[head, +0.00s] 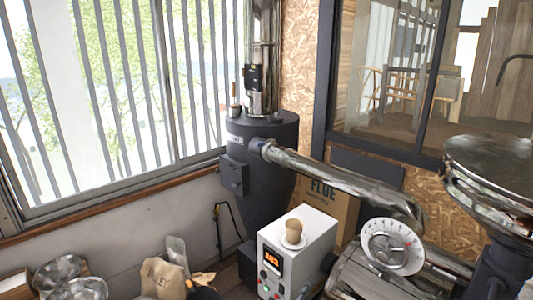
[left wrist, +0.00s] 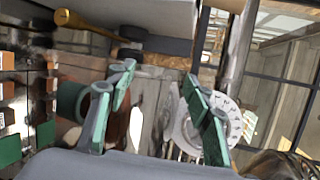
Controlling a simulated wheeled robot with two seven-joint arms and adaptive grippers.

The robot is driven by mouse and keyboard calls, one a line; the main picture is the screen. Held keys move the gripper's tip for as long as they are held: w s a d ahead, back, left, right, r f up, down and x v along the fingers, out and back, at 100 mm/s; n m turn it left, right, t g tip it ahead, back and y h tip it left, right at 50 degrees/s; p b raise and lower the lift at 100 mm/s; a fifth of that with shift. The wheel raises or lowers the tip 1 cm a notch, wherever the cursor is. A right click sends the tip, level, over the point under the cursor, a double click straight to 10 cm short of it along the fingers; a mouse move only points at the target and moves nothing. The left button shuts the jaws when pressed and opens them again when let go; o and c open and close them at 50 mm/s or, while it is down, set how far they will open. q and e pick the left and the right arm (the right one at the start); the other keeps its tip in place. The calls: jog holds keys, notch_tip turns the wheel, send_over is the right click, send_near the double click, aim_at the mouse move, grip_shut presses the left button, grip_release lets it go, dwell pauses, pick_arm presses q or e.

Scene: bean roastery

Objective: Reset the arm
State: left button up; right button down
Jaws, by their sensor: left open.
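My left gripper (left wrist: 158,76) shows in the left wrist view. Its two fingers with green pads are spread apart and nothing is between them. Behind the fingers is the roaster's white round dial (left wrist: 236,122), partly hidden by the right-hand finger. The dial also shows in the head view (head: 392,246), on the front of the roaster. I cannot make out the left gripper clearly in the head view. My right gripper is in neither view.
A dark cyclone drum (head: 262,165) and a metal pipe (head: 340,178) stand behind. A paper bag (head: 162,281) and metal bowls (head: 80,290) are at the lower left. A cardboard box (head: 345,211) leans against the wall.

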pick_arm(q)
jog(key=s+a+f+n+g+y, duration=0.2)
jog(key=s+a+f+n, duration=0.25)
jog(key=a+f, duration=0.4)
jog(key=s+a+f+n+g+y, duration=0.1)
jog(key=s+a+f+n+y, duration=0.15)
jog(key=a+f+n, duration=0.6)
jog(key=s+a+f+n+g+y, duration=0.1)
jog(key=s+a+f+n+g, duration=0.3)
jog(key=a, duration=0.8)
jog(key=s+a+f+n+g+y, duration=0.1)
jog(key=s+a+f+n, duration=0.3)
jog(key=s+a, duration=0.7)
jog(key=s+a+f+n+g+y, duration=0.25)
jog(key=s+a+n, duration=0.4)
jog(key=s, duration=0.75)
notch_tip(320, 180, down, 36)
jog(key=m+h+b, duration=0.2)
jog(key=m+b, duration=0.1)
jog(key=b, duration=0.5)
jog(key=s+f+g+b, duration=0.1)
jog(key=s+f+b, duration=0.2)
jog(key=s+f, duration=0.7)
jog(key=s+f+b, duration=0.4)
jog(key=s+f, duration=0.7)
jog(key=f, duration=0.6)
jog(key=shift+d+f+g, duration=0.2)
jog(key=shift+f+g, duration=0.15)
jog(key=shift+f, duration=0.05)
